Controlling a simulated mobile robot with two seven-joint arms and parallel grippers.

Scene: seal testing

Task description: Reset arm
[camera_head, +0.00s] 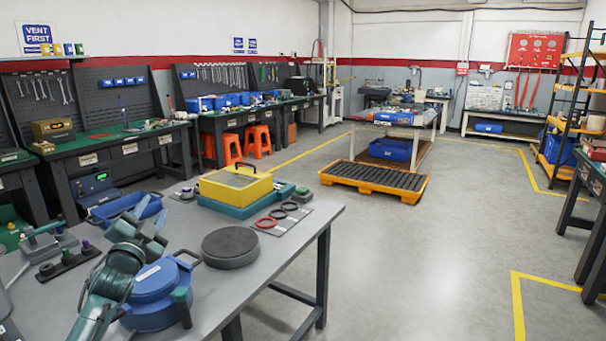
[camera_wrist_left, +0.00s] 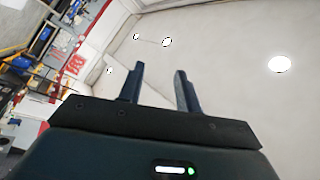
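My left arm rises from the lower left in the head view, over the near grey workbench (camera_head: 225,305). Its gripper (camera_head: 152,212) is raised beside and above a blue lidded pot (camera_head: 158,297). In the left wrist view the two dark fingers (camera_wrist_left: 159,70) stand apart with nothing between them. They point up toward the pale ceiling. My right arm and gripper are not in view.
On the bench are a dark round disc (camera_head: 230,247), a yellow case (camera_head: 235,186) on a teal base, a blue tray (camera_head: 125,208) and several rings. An orange pallet (camera_head: 375,181) stands on the floor.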

